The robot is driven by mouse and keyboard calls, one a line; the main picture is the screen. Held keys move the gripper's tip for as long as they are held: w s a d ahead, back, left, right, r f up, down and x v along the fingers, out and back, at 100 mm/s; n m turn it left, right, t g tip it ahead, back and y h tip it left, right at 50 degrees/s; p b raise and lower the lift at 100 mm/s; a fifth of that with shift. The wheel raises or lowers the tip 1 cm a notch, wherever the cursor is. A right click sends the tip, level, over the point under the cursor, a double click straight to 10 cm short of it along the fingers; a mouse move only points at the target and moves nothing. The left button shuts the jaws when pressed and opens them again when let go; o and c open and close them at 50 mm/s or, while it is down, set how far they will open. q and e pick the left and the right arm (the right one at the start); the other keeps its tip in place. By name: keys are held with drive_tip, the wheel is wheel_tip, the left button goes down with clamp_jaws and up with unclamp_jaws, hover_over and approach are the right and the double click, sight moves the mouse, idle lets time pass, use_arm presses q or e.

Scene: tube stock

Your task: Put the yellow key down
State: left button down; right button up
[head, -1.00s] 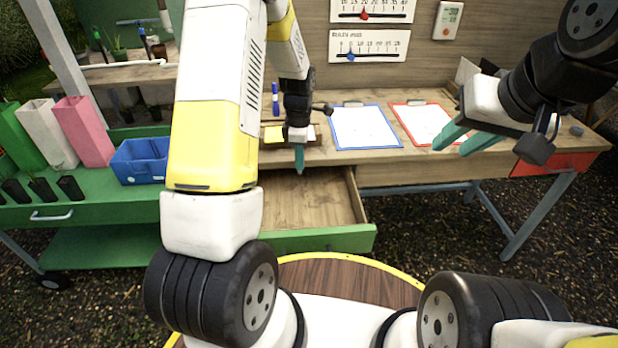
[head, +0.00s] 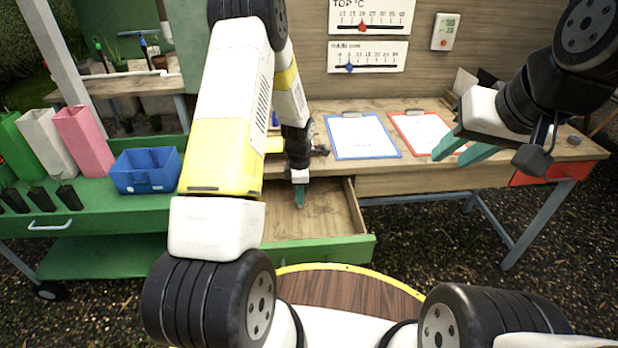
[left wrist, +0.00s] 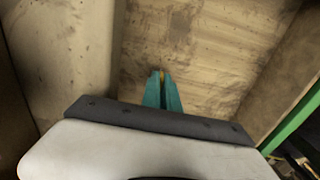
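My left gripper (head: 299,204) reaches down into the open drawer (head: 335,208) of the bench, its fingers pointing at the drawer floor. In the left wrist view, the teal fingers (left wrist: 161,90) are closed together with a small yellow piece, the yellow key (left wrist: 161,75), showing between their tips. Most of the key is hidden by the fingers, and I cannot tell whether it touches the wooden floor. The key cannot be made out in the head view. My right gripper (head: 449,159) is open and empty, above the right part of the bench.
The drawer floor around my left gripper looks bare; the drawer's side walls and green front (head: 320,250) bound it. A blue-framed clipboard (head: 362,136) and a red-framed clipboard (head: 425,134) lie on the bench. A blue bin (head: 146,172) stands on the green cart at left.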

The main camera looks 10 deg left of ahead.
use_arm(q)
drive_tip(key=c, duration=2.1)
unclamp_jaws()
drive_tip(key=shift+f, duration=0.15)
drive_tip(key=o, duration=0.5)
